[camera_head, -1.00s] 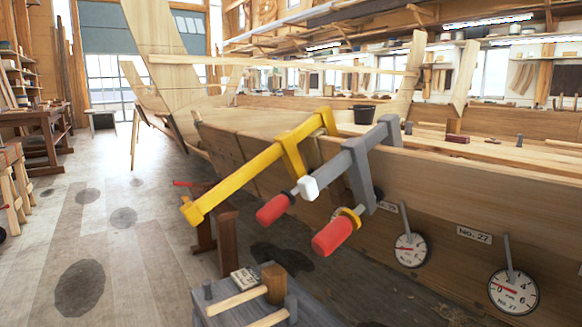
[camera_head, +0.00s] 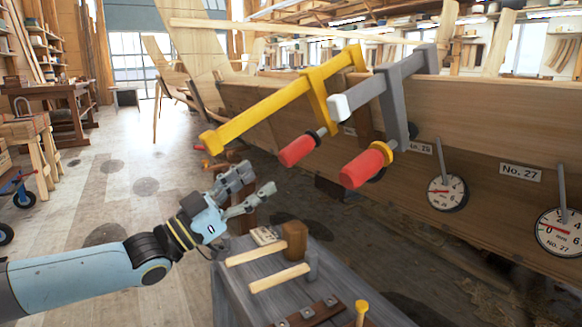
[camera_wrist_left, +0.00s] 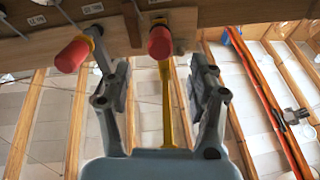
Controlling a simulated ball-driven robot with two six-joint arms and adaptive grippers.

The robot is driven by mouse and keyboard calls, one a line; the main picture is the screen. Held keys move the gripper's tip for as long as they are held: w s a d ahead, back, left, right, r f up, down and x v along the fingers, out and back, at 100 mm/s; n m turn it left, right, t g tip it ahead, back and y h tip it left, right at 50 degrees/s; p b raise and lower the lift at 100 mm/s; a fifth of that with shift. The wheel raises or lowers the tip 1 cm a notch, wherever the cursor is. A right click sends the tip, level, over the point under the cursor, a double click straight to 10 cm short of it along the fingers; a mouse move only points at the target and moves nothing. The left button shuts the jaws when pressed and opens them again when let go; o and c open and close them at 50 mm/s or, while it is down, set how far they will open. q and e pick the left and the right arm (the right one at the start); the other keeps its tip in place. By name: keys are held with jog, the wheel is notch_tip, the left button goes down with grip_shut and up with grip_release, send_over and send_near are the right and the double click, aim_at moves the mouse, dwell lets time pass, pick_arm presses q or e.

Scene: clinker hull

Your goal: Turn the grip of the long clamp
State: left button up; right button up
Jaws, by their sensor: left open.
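The long clamp is yellow, its bar (camera_head: 270,105) sloping up to the hull plank, with a red grip (camera_head: 297,150) hanging below. A shorter grey clamp (camera_head: 393,95) with its own red grip (camera_head: 366,167) is fixed to its right. My left gripper (camera_head: 262,180) is open and empty, below and left of the yellow clamp's grip and apart from it. In the left wrist view, the long clamp's grip (camera_wrist_left: 160,42) shows beyond the gap between my open fingers (camera_wrist_left: 160,68), and the grey clamp's grip (camera_wrist_left: 73,55) is to the left. My right gripper is not in view.
A grey bench (camera_head: 240,290) with mallets (camera_head: 294,240) stands below my left gripper. Round dial gauges (camera_head: 447,193) hang along the hull (camera_head: 500,120) at right. The floor (camera_head: 125,200) at left is mostly clear.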

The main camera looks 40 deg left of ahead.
aim_at(284, 163)
pick_arm(q)
jog(key=b+x, duration=0.2)
jog(key=x, duration=0.5)
jog(key=shift+w+f, duration=0.1)
jog(key=shift+w, duration=0.05)
jog(key=shift+b+x, duration=0.55)
jog(key=shift+x, duration=0.2)
jog(key=shift+w+d+r, duration=0.15)
jog(key=shift+w+r, duration=0.15)
jog(key=shift+w, duration=0.05)
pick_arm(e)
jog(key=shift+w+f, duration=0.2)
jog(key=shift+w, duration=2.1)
pick_arm(q)
jog(key=c, duration=1.1)
jog(key=shift+c, duration=0.2)
